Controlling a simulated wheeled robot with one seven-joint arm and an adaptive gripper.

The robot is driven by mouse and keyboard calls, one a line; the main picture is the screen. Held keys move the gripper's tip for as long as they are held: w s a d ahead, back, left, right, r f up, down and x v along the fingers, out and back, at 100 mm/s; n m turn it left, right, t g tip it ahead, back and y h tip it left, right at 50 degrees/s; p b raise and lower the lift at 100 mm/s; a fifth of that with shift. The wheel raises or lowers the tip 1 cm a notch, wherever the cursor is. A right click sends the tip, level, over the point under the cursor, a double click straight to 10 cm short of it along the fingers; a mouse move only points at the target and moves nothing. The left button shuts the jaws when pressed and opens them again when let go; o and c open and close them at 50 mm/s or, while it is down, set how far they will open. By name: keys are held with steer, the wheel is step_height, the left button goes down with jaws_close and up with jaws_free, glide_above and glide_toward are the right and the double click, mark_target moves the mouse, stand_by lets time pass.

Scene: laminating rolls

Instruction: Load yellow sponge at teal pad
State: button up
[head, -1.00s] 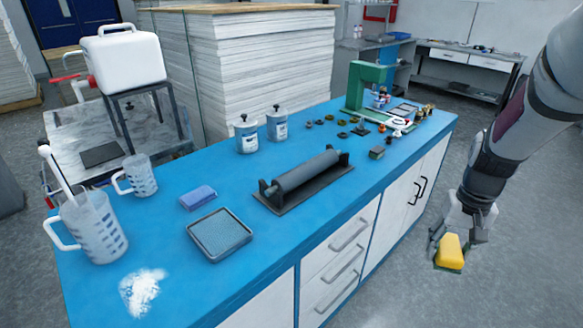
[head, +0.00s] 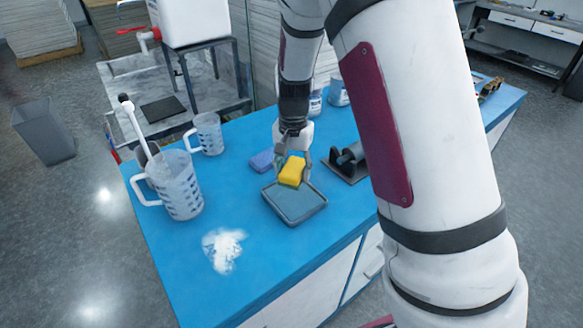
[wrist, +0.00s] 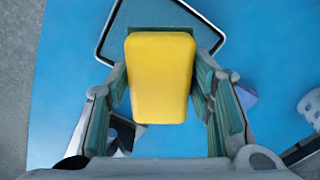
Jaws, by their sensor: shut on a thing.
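The yellow sponge (head: 293,171) is held in my gripper (head: 292,166), which is shut on its sides. In the wrist view the sponge (wrist: 160,78) fills the middle, between the fingers of my gripper (wrist: 161,85). The teal pad (head: 293,205) lies in a shallow, dark-rimmed tray on the blue bench. The sponge appears over the far edge of this tray; I cannot tell whether it touches. In the wrist view the teal pad (wrist: 160,14) shows beyond the sponge, which hides part of it.
A blue-violet sponge (head: 261,160) lies just behind the tray. A dark roller stand (head: 348,162) is close on the right. Measuring jugs (head: 180,184) (head: 209,134) stand at the left. White powder (head: 223,248) lies on the bench in front. The blue bench top is bare around the powder.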

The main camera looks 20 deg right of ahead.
mark_target(294, 196)
steer(key=m+p, duration=0.1)
steer(key=m, duration=0.2)
steer(key=shift+s+a+m, duration=0.1)
steer(key=shift+s+m, duration=0.05)
steer(key=shift+m, duration=0.25)
steer(key=m, duration=0.2)
steer(key=shift+m, duration=0.3)
steer(key=shift+f+b, duration=1.3)
steer(key=shift+f, duration=1.8)
steer(key=shift+f, duration=0.55)
steer(key=shift+r+p, duration=1.65)
steer(key=shift+r, duration=1.9)
